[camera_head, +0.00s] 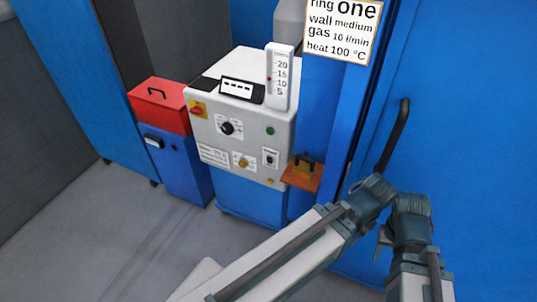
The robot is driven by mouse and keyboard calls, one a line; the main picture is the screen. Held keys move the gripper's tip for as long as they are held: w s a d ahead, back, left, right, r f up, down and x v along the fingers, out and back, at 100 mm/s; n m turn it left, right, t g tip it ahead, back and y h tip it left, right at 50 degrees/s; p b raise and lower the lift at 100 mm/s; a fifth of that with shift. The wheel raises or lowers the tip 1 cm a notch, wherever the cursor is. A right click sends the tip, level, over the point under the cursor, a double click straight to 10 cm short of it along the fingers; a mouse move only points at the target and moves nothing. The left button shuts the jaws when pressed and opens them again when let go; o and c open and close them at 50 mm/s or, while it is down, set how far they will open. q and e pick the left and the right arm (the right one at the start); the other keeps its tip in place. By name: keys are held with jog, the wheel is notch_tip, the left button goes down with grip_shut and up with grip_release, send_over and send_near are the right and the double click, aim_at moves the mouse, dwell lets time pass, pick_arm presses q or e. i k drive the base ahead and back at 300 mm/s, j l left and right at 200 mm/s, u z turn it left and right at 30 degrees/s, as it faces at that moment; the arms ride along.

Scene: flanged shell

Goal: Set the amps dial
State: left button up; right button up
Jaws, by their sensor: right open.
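The amps dial is most likely the black round knob (228,128) on a pale plate, on the upper left of the front of a white machine (258,118). Its markings are too small to read. My right arm (405,215) is folded at the lower right, in front of the blue door and apart from the machine. I cannot make out its fingertips, and I see nothing held. No gripper touches the knob. My left gripper is not in view.
The front also has a red and yellow switch (197,109), a yellow knob (243,161) and a black switch (270,158). A gauge (280,75) and a small display (240,89) are above. A red box (159,106) stands left, an orange shelf (302,178) right.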

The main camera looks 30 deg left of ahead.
aim_at(227, 129)
jog(key=u, duration=1.6)
